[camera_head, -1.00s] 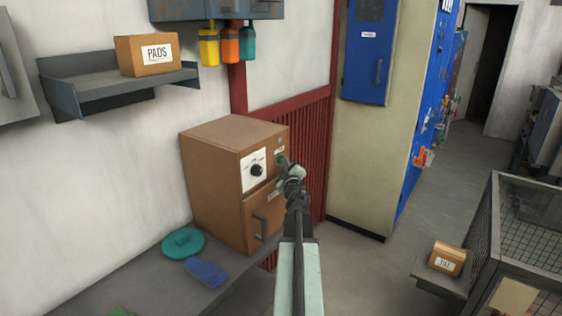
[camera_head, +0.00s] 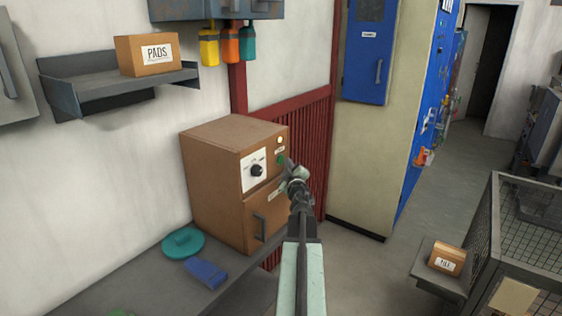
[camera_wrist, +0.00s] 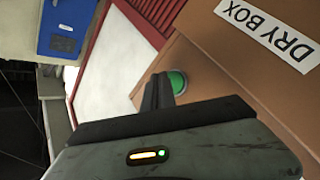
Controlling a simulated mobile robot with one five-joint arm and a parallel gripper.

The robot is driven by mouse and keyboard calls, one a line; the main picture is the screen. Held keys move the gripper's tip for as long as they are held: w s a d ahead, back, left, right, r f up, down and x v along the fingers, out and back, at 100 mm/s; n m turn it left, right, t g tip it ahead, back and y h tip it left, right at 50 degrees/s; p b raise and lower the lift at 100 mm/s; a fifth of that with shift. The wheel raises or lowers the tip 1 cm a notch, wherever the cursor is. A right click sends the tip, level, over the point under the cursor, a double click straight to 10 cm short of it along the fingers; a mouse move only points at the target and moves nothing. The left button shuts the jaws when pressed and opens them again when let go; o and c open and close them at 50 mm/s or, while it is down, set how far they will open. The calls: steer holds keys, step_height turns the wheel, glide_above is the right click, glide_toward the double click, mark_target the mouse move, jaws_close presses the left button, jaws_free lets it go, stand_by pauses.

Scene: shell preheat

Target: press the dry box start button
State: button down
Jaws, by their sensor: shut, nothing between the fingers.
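The dry box (camera_head: 215,180) is a brown cabinet on the bench, with a black dial (camera_head: 257,170) and a door with a grey handle on its front. Its green start button (camera_head: 281,158) is at the upper right of the front. A small lamp (camera_head: 280,139) above it glows pale yellow. My gripper (camera_head: 288,163) is shut and empty, its tips just in front of the button. In the wrist view the shut fingers (camera_wrist: 159,92) are beside the green button (camera_wrist: 178,81) and cover part of it. I cannot tell if they touch.
A teal lid (camera_head: 183,243) and a blue object (camera_head: 205,273) lie on the bench (camera_head: 150,290). A shelf (camera_head: 60,95) with a PADS box (camera_head: 147,55) is on the wall. A wire cage (camera_head: 530,230) stands at the right, with open floor between.

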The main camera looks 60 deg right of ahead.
steer(key=shift+s, duration=0.1)
steer(key=s, duration=0.4)
steer(key=shift+s, duration=0.4)
stand_by(0.7)
